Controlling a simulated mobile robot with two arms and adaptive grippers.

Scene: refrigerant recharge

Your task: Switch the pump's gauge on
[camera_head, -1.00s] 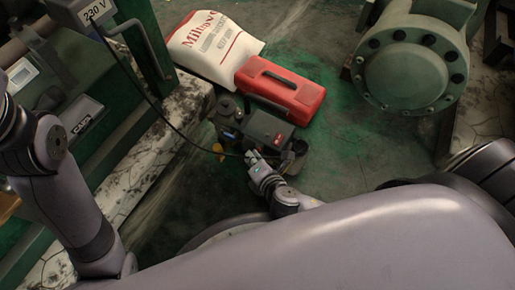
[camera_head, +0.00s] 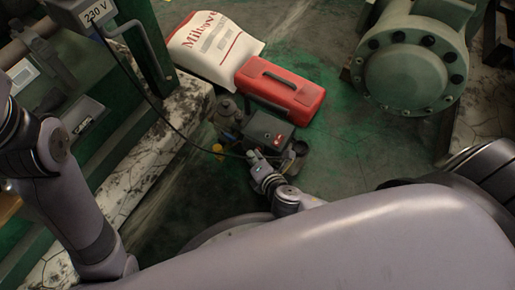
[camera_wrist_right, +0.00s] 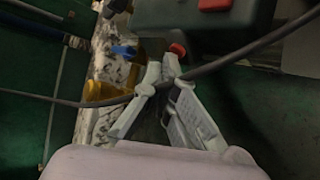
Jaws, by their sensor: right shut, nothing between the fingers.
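The pump (camera_head: 268,130) is a dark grey boxy unit on the floor in the head view, with a small red mark on its top. My right gripper (camera_head: 250,155) is at its near side, low by the front edge. In the right wrist view the fingers of my right gripper (camera_wrist_right: 166,68) come together at the tips with nothing held. A small red knob (camera_wrist_right: 178,49) shows just beyond the tips; I cannot tell whether they touch it. I cannot make out a gauge face or its switch clearly. My left gripper is out of view.
A dark cable (camera_wrist_right: 235,55) crosses the wrist view close to the fingers. A red toolbox (camera_head: 280,90) and a white sack (camera_head: 213,48) lie behind the pump. A large green flanged machine (camera_head: 410,70) stands at right. The floor between is clear.

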